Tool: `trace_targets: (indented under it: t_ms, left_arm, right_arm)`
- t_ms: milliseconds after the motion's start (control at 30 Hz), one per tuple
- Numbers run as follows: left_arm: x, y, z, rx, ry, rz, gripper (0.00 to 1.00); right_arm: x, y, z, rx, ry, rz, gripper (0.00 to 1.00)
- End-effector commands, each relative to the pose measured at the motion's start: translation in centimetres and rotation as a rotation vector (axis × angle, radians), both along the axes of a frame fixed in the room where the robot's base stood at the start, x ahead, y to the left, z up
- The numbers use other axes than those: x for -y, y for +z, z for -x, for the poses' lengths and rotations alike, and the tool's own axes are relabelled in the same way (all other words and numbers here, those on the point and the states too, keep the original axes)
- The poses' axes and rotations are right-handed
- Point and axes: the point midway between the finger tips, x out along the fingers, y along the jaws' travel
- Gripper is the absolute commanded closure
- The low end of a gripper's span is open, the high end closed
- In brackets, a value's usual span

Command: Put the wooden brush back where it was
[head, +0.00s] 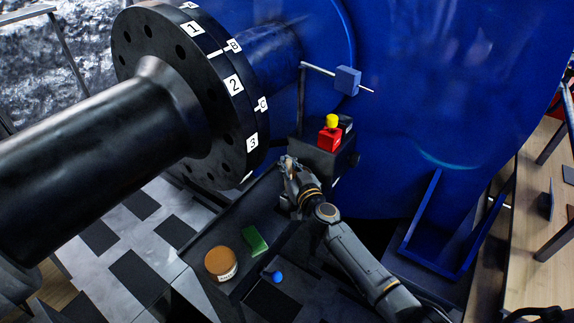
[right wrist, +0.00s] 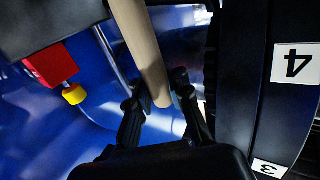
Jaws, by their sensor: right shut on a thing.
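My right gripper (head: 287,163) is beside the lower edge of the black numbered flange (head: 190,75), above the dark tray (head: 205,242) in the head view. In the right wrist view, the right gripper (right wrist: 160,92) is shut on the pale wooden handle of the brush (right wrist: 142,42). The handle runs up out of the top of that view, so the brush's other end is hidden. In the head view the brush is mostly hidden by the gripper. My left gripper is not in view.
A brown labelled tin (head: 221,263), a green block (head: 254,240) and a blue ball (head: 277,277) lie near the front of the tray area. A red block with a yellow knob (head: 330,135) stands just right of the gripper. The large blue housing (head: 430,90) fills the back.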

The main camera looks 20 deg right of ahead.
Motion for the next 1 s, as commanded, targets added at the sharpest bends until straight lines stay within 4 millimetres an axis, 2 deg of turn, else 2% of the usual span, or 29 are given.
trace_targets:
  t_ms: [67, 100, 200, 567, 767, 1000]
  left_arm:
    - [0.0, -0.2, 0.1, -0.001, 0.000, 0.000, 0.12]
    - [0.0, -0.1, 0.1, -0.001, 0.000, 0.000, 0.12]
    - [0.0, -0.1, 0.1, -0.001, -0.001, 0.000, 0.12]
    - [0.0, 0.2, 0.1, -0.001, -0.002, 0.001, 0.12]
    - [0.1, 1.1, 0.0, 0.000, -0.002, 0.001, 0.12]
    - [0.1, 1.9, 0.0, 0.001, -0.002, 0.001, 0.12]
  right_arm:
    - [0.0, -0.3, 0.0, 0.000, 0.000, 0.001, 1.00]
    - [0.0, -0.2, 0.0, 0.000, 0.000, 0.001, 0.78]
    - [0.0, -0.1, 0.0, 0.000, 0.000, 0.001, 0.59]
    - [0.0, 0.2, 0.1, 0.000, 0.000, 0.000, 0.59]
    - [0.4, 0.2, 3.2, -0.003, 0.001, 0.003, 0.59]
    - [0.9, 0.2, 8.4, -0.003, 0.002, 0.003, 0.59]
